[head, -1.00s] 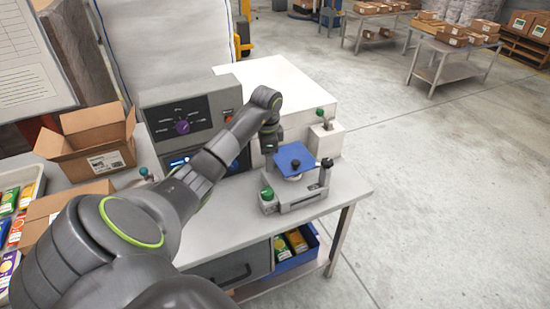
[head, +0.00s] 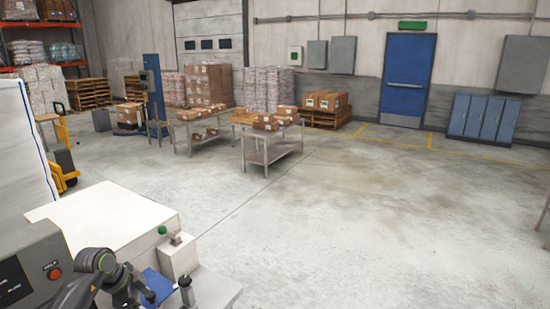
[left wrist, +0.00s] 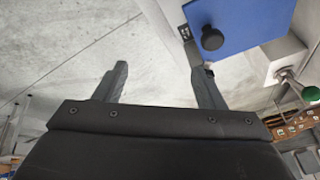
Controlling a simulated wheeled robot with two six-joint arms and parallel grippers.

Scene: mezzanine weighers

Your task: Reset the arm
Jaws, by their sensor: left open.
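My left arm shows at the bottom left of the head view, bent beside the blue plate (head: 160,285) of a small bench device. The gripper's fingers cannot be made out there. In the left wrist view my left gripper (left wrist: 160,82) is open, its two fingers apart with only pale floor between them. The blue plate (left wrist: 245,20) with a black knob (left wrist: 212,38) lies beyond the right finger in that view. Whether that finger touches the device I cannot tell. My right gripper is in neither view.
A white machine housing (head: 105,215) and a grey control box (head: 30,275) with a red button stand by the arm. Tables with cartons (head: 270,150) stand farther back. A blue door (head: 407,80) and blue lockers (head: 482,118) line the far wall. The floor between is clear.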

